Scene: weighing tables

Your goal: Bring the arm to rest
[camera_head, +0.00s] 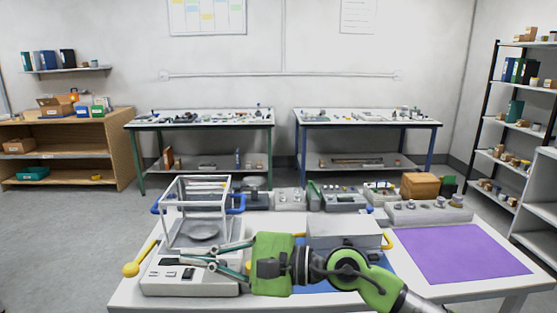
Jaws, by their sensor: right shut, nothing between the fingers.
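My right arm comes in from the lower right, green and grey. My right gripper (200,258) points left, is shut and empty, and is in front of the balance (190,287). It overlaps the balance's front panel in the picture; I cannot tell whether it touches. My left gripper is not in view.
The white table (455,290) holds a purple mat (455,254) at right, a grey box (343,236) behind my arm, and a weight block (430,213). Two tables stand behind; shelves (510,125) stand right.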

